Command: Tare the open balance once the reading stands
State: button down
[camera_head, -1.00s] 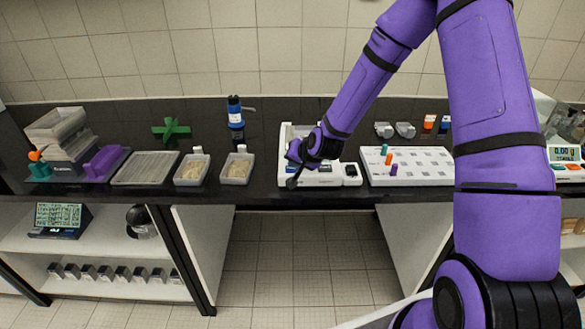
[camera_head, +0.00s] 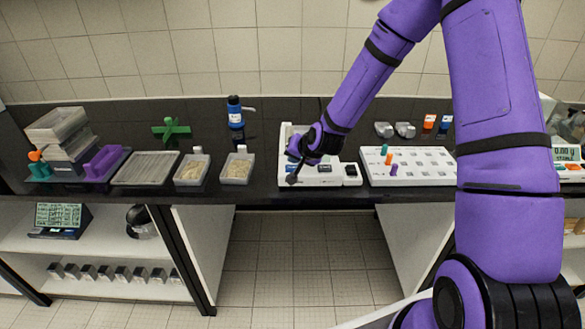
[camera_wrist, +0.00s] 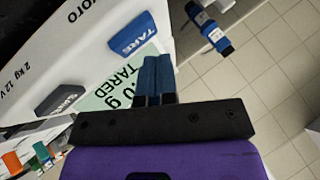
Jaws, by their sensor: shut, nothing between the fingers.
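The open balance (camera_head: 352,181) is a white device on the dark bench in the head view, partly hidden by my arm. In the wrist view its white body (camera_wrist: 85,45) carries a blue TARE button (camera_wrist: 130,35) and a dark grey button (camera_wrist: 60,98). Its pale green display (camera_wrist: 115,92) shows "TARED" and part of a reading ending in "0 g"; my gripper covers the rest. My gripper (camera_head: 291,178) is shut and empty at the balance's front left. In the wrist view its blue fingertips (camera_wrist: 154,62) appear just beside the TARE button, apparently not covering it.
A white rack (camera_head: 420,168) with coloured pegs stands right of the balance, and trays of grains (camera_head: 237,170) stand left. Another balance's display (camera_head: 567,154) is at far right. Open floor lies in front.

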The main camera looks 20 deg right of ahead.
aim_at(294, 167)
jog(key=shift+r, duration=0.1)
jog(key=shift+r, duration=2.45)
